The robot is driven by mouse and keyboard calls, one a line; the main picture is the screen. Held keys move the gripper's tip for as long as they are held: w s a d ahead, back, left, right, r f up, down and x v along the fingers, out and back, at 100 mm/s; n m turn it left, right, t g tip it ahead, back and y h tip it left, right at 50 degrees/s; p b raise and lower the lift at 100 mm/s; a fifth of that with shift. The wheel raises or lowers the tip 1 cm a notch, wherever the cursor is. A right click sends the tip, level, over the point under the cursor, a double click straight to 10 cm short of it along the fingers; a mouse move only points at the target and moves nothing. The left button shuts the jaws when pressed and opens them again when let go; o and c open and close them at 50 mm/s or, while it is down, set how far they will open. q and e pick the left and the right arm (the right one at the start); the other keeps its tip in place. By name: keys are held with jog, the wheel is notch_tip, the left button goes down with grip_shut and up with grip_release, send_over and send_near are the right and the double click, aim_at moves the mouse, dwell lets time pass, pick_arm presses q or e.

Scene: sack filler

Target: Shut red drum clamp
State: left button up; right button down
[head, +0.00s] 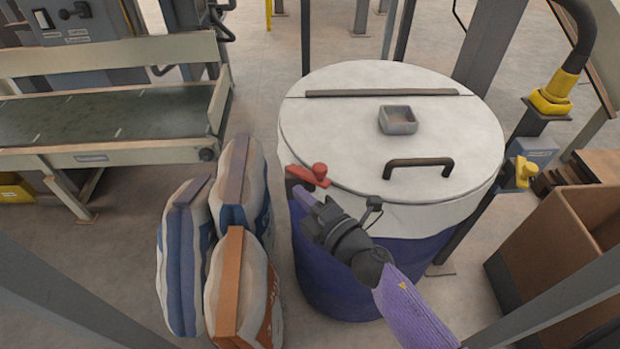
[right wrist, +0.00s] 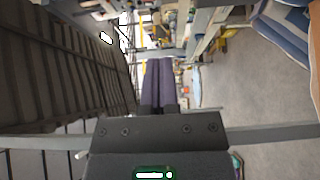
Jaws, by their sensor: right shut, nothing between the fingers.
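The red drum clamp (head: 310,174) sits at the left front rim of the blue drum (head: 335,275). The drum has a pale lid (head: 340,130) with a black handle (head: 418,165) and a hinge strip across the back. My right gripper (head: 306,203) is just below and in front of the clamp, against the view of the drum's side. Its fingers show together and empty in the right wrist view (right wrist: 158,82). Whether it touches the clamp I cannot tell. My left gripper is not in view.
Several filled sacks (head: 240,185) stand on the floor left of the drum. A small grey dish (head: 398,120) sits on the lid. A conveyor (head: 100,120) is at the left. An open cardboard box (head: 570,240) and a post with a yellow knob (head: 524,172) are at the right.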

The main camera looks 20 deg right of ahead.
aim_at(324, 175)
jog(key=shift+w+d+b, duration=0.2)
jog(key=shift+w+d, duration=0.5)
jog(key=shift+w, duration=0.2)
jog(key=shift+w+d+b, duration=0.15)
jog(key=shift+w+d, duration=0.5)
jog(key=shift+w, duration=0.2)
jog(key=shift+d, duration=0.1)
jog(key=shift+w+d, duration=0.3)
jog(key=shift+d, duration=0.3)
jog(key=shift+w+d, duration=0.3)
jog(key=shift+d, duration=0.25)
jog(key=shift+a, duration=0.1)
